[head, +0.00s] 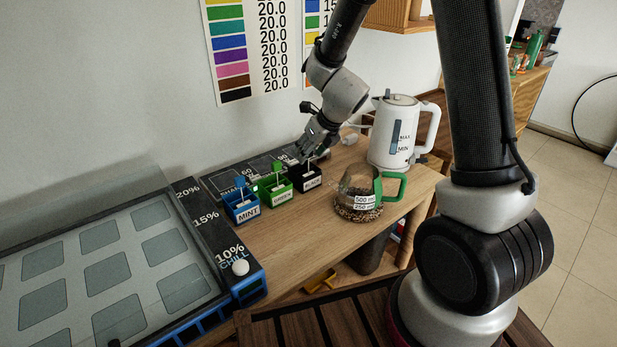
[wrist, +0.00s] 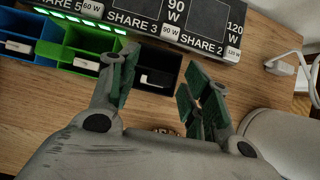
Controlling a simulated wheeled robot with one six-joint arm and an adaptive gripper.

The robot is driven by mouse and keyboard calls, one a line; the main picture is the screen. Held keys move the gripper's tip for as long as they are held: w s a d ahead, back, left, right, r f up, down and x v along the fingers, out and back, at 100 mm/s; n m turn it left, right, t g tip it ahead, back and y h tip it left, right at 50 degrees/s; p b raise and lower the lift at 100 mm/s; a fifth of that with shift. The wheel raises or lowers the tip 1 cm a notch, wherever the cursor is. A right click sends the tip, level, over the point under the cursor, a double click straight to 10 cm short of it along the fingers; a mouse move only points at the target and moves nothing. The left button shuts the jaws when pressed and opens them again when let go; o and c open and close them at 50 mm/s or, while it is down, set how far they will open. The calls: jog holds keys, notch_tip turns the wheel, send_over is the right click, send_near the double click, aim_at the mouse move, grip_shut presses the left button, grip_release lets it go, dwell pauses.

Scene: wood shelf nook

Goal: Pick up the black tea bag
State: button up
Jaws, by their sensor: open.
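The black tea box (head: 307,178) is a small open box with a white label, at the right end of a row of three. My gripper (head: 312,152) is just above it in the head view, pointing down, and covers part of it. In the wrist view the box (wrist: 158,66) shows beyond and between the spread green-padded fingers of my gripper (wrist: 162,75). The fingers are open with nothing between them. I cannot clearly make out the black tea bag itself in either view.
The green box (head: 277,190) and blue MINT box (head: 242,207) stand left of it. A dark charging strip (head: 230,178) lies behind. A white kettle (head: 396,135) and a glass pot with green handle (head: 357,200) stand right. A chill tray unit (head: 215,225) is at left.

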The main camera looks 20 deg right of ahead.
jog(key=shift+w+a+f, duration=0.1)
jog(key=shift+w+f, duration=0.2)
jog(key=shift+f, duration=0.2)
jog(key=c, duration=0.9)
jog(key=shift+o, duration=0.2)
jog(key=shift+r, duration=0.2)
